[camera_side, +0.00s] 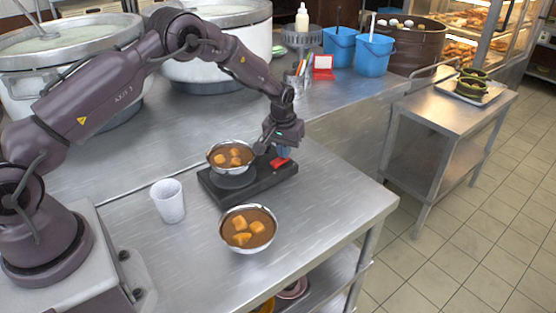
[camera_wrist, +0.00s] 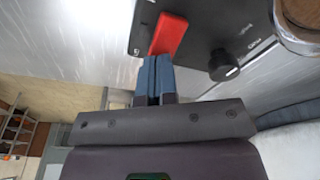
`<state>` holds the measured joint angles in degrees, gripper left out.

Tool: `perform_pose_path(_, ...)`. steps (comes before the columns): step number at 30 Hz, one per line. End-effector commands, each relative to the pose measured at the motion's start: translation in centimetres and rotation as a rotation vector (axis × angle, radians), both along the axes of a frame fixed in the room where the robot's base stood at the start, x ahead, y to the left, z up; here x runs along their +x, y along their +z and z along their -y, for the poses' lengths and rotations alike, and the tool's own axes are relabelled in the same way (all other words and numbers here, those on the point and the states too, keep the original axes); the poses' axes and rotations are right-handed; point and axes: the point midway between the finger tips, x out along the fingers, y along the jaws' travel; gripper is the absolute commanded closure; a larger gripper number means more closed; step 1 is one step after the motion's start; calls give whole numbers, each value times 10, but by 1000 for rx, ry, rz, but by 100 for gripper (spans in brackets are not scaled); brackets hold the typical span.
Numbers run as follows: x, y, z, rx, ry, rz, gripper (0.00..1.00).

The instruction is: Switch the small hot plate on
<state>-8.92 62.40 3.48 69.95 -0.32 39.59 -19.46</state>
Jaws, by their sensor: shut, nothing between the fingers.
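The small hot plate (camera_side: 263,185) is a flat black unit on the steel table. A red switch (camera_side: 280,162) sits at its right end in the side view. In the wrist view the red switch (camera_wrist: 169,34) lies beside a black knob (camera_wrist: 223,65) on the black panel (camera_wrist: 205,28). My gripper (camera_side: 278,152) is low over that end, pointing down. Its blue fingers (camera_wrist: 154,72) are together and empty, with their tips at the near end of the switch. I cannot tell whether they touch it. Whether the switch is on or off is unclear.
A bowl of brown food (camera_side: 231,155) stands on the hot plate. A second bowl (camera_side: 247,230) and a white cup (camera_side: 168,200) stand in front. Large stockpots (camera_side: 215,50) and blue buckets (camera_side: 374,54) are behind. The table's right front is clear.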

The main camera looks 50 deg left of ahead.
Motion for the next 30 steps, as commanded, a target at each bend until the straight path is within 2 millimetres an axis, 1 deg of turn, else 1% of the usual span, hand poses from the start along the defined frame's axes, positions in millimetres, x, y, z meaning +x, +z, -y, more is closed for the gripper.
perform_pose_path(14, 0, -1, 0, -1, 0, -1, 100)
perform_pose_path(22, -1, -6, 0, -1, 0, -4, 100)
perform_pose_path(30, -2, -8, 0, -2, 0, -9, 100)
